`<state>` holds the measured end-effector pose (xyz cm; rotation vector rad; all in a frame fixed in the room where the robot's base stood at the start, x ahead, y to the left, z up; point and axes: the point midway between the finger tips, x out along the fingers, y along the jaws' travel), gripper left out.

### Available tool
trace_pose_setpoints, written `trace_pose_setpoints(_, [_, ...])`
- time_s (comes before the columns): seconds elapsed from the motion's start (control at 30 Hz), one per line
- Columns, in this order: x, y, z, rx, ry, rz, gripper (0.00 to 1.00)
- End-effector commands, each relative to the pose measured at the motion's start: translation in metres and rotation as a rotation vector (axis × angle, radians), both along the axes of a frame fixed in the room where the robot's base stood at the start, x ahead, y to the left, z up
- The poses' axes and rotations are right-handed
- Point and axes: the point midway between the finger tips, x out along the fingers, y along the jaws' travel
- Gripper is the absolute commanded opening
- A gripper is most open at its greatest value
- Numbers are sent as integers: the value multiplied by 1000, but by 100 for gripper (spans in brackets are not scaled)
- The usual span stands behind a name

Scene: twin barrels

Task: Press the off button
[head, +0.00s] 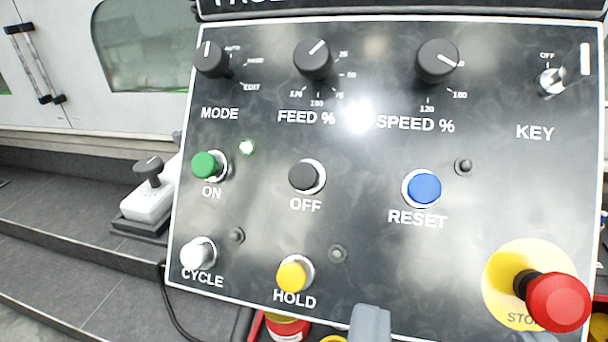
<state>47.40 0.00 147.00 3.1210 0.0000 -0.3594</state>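The off button (303,176) is a black round cap in a silver ring, left of the middle of a dark tilted control panel (380,260). The word OFF is printed just below it. A grey tip of my gripper (371,324) shows at the bottom edge, below and to the right of the off button and apart from it in the picture. Only this one blunt piece is visible, and the rest of the gripper is out of frame. I see nothing held.
A blue RESET button (424,188) is to the right, a yellow HOLD button (293,275) below. A red mushroom STOP button (558,302) sticks out at lower right. Knobs line the top.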

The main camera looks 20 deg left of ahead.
Motion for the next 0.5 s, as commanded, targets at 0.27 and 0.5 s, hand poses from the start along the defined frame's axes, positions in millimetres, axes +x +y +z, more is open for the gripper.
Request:
trace_pose_setpoints(0.27, [0,0,0,0,0,0,0])
trace_pose_setpoints(0.5, [0,0,0,0,0,0,0])
